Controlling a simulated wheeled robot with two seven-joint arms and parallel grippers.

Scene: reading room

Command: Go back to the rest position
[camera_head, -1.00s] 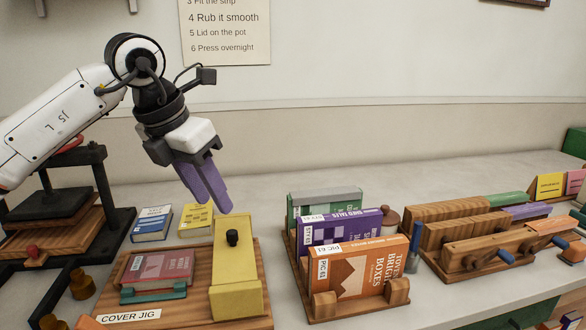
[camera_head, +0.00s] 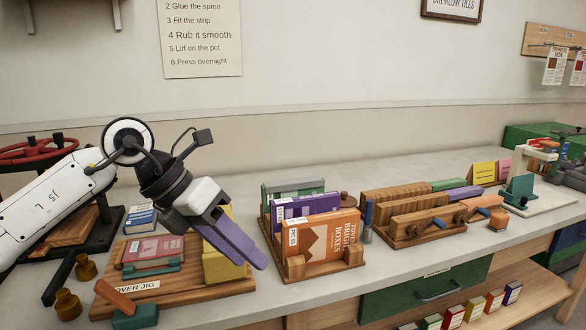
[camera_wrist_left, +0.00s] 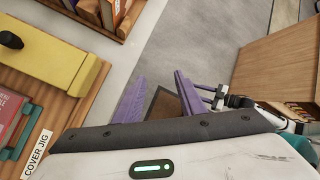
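My left gripper (camera_head: 258,264) hangs in the head view in front of the cover jig's right end, pointing down to the right. Its purple fingers stand apart and empty in the left wrist view (camera_wrist_left: 160,80), over the floor past the bench edge. The cover jig (camera_head: 190,290) is a wooden board with a yellow block (camera_head: 218,268), partly hidden by my gripper. A red book (camera_head: 153,250) lies in a teal holder on the jig.
A wooden rack (camera_head: 325,268) of upright books stands right of my gripper. Wooden clamps (camera_head: 415,228) lie farther right. A press with a red wheel (camera_head: 35,150) stands behind my left arm. A green drawer (camera_head: 425,290) is below the bench.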

